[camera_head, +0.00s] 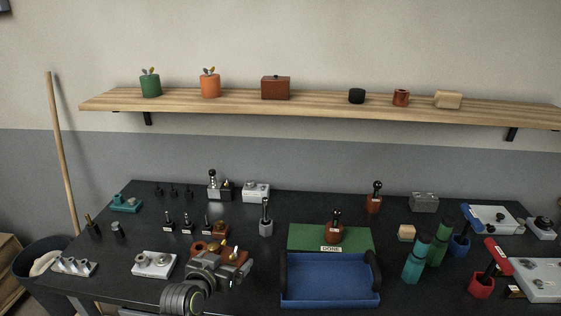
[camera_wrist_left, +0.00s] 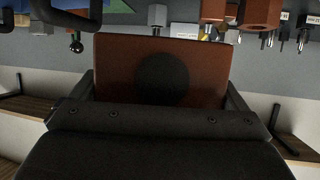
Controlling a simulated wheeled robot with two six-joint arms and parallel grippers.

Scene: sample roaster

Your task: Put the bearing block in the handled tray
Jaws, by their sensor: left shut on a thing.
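My left gripper (camera_head: 220,262) is over the front left of the black table, shut on a reddish-brown block. I take this to be the bearing block (camera_wrist_left: 120,62). In the left wrist view it fills the space between the fingers and has a dark round patch on its face. In the head view the gripper mostly hides it, and brown parts with brass knobs show around the gripper. The handled tray (camera_head: 330,301) is blue with black handles at its two ends. It stands to the right of the gripper, apart from it, and looks empty. My right gripper is out of view.
Behind the tray lies a green mat (camera_head: 300,236) with a brown-based handle tool (camera_head: 334,234) and a DONE label. Teal (camera_head: 413,268) and green cylinders stand right of the tray. A white block with knobs (camera_head: 153,264) is left of the gripper. A wooden shelf (camera_head: 320,104) hangs above.

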